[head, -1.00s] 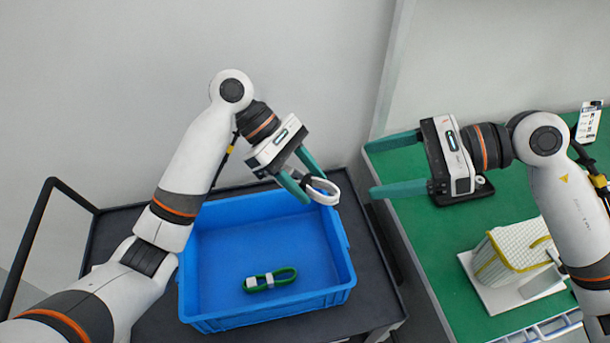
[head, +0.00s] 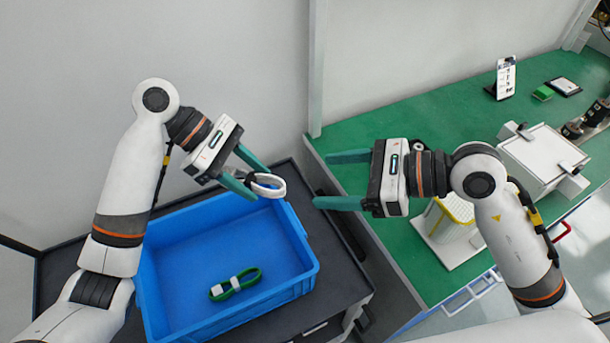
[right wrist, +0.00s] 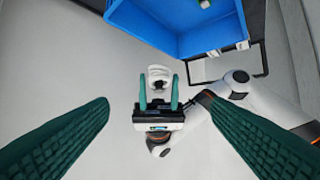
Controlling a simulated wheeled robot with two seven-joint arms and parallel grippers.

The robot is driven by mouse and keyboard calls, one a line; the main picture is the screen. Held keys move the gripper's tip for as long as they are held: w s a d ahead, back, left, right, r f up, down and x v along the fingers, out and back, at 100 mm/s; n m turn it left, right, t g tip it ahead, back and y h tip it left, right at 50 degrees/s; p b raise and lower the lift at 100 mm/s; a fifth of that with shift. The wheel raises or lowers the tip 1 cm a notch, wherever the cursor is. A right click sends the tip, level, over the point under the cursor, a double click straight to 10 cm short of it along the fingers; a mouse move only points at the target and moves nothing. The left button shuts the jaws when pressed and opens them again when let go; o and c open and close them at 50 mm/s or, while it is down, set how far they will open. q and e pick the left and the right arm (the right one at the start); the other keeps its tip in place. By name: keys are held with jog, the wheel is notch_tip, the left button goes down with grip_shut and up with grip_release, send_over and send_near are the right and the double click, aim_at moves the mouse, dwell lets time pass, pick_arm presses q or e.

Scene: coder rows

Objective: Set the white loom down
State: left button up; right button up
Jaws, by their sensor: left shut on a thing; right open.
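The white loom (head: 270,187) is a small looped bundle. My left gripper (head: 252,180) is shut on it and holds it up, over the far right part of the blue crate in the head view. The loom also shows in the right wrist view (right wrist: 159,76), between the fingers of my left gripper (right wrist: 158,100). My right gripper (head: 330,180) is open and empty, to the right of the loom and near the green table's left edge. Its two spread fingers fill the lower corners of the right wrist view (right wrist: 162,135).
A blue crate (head: 310,262) stands on a dark cart (head: 335,285), with a green loom (head: 235,284) lying in it. The green table (head: 440,110) on the right bears a white-and-yellow basket (head: 445,222), a white box-like device (head: 545,155) and a small display stand (head: 505,78).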

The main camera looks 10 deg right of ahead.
aim_at(267, 183)
jog(key=x, duration=1)
jog(key=shift+w+a+f, duration=0.1)
jog(key=shift+a+f, duration=0.05)
jog(key=shift+a, duration=0.2)
jog(key=c, duration=0.9)
pick_arm(q)
jog(key=o, duration=1.1)
pick_arm(e)
jog(key=shift+c, duration=0.9)
pick_arm(q)
jog(key=shift+a, duration=0.1)
